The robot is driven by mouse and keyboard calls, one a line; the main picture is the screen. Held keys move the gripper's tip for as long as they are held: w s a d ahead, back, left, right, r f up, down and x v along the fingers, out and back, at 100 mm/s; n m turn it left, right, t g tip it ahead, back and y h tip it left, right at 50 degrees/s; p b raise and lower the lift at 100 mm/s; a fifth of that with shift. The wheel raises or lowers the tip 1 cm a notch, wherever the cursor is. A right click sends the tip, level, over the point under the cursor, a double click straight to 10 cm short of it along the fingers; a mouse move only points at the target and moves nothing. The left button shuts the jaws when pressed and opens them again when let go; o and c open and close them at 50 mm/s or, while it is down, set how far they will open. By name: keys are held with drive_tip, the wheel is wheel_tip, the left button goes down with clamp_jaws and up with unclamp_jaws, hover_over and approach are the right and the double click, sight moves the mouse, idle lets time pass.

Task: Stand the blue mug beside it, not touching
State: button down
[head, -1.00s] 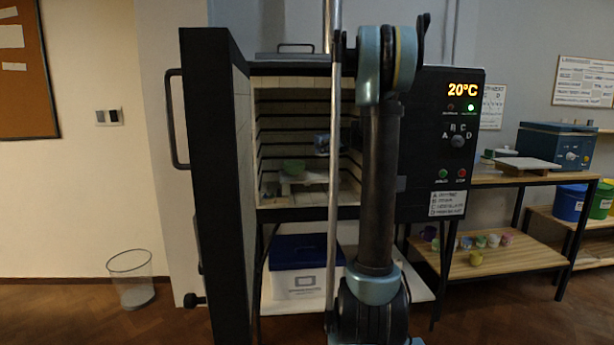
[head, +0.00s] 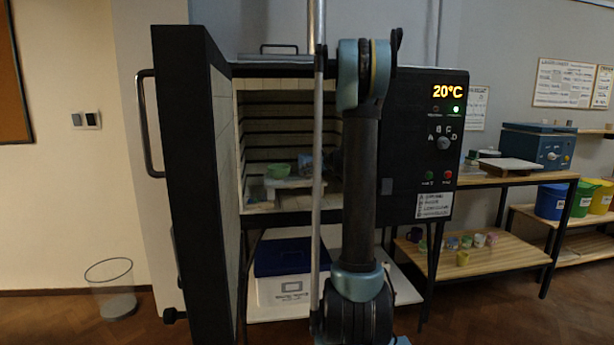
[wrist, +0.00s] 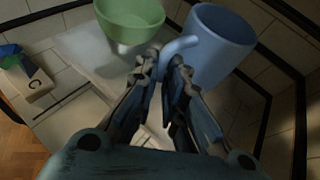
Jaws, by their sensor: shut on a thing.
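The green bowl (head: 278,170) stands on a pale raised shelf (head: 300,184) inside the open kiln. It also shows at the top of the wrist view (wrist: 130,22). The blue mug (wrist: 222,45) is right of the bowl in the wrist view, with a visible gap between them. My gripper (wrist: 163,64) is shut on the mug's handle, which points toward the bowl's side. In the head view the mug is small and dark, partly hidden by my arm. I cannot tell whether its base touches the shelf.
The open kiln door (head: 190,180) stands at left, and the control panel (head: 430,145) at right. In the wrist view a small block marked C (wrist: 32,85) lies at left, beside a blue and green thing (wrist: 10,55). Dark grooved kiln walls are close around the mug.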

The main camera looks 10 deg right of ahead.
drive_tip(key=shift+f, duration=0.65)
drive_tip(key=c, duration=1.7)
unclamp_jaws()
drive_tip(key=shift+f, duration=0.1)
drive_tip(key=shift+o, duration=0.2)
